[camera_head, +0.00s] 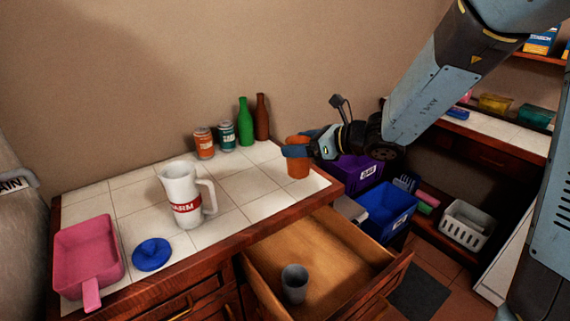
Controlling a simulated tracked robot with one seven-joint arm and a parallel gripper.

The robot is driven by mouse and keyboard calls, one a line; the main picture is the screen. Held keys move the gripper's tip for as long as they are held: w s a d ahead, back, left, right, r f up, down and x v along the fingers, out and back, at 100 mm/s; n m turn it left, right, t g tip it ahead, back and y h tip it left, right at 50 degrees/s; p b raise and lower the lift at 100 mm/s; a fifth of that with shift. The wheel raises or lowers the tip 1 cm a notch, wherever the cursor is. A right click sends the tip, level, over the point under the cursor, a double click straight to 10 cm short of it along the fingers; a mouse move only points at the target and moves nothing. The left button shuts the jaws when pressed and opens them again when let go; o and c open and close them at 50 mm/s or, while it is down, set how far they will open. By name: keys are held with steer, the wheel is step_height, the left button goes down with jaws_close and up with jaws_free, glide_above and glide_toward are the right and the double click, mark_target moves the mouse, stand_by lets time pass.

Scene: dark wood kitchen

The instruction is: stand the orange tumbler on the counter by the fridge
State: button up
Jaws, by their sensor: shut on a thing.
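The orange tumbler (298,168) is upright at the right end of the white-tiled counter (245,186). My gripper (297,150) reaches in from the right and is shut on the tumbler, its blue fingers across the upper part. I cannot tell whether the tumbler's base touches the tiles or hangs just above them. No fridge can be made out for certain.
A white pitcher (182,196), blue lid (152,254) and pink pan (88,252) occupy the left counter. Cans (204,143) and bottles (245,124) stand behind. Below, an open drawer (325,250) holds a grey cup (294,284). Bins (386,208) stand right.

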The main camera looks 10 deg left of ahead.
steer(key=shift+w+a+f, duration=0.9)
steer(key=shift+w+f, duration=0.25)
steer(key=shift+f, duration=0.65)
steer(key=shift+w+a+f, duration=0.95)
steer(key=shift+w+f, duration=0.2)
steer(key=shift+f, duration=0.6)
steer(key=shift+w+a+f, duration=0.9)
steer(key=shift+w+f, duration=0.25)
steer(key=shift+f, duration=0.65)
steer(key=shift+f, duration=0.1)
steer(key=o, duration=1.3)
steer(key=shift+d+r, duration=0.25)
steer(key=shift+d, duration=0.05)
steer(key=v, duration=1.1)
steer(key=shift+s+d, duration=0.1)
steer(key=shift+d, duration=0.05)
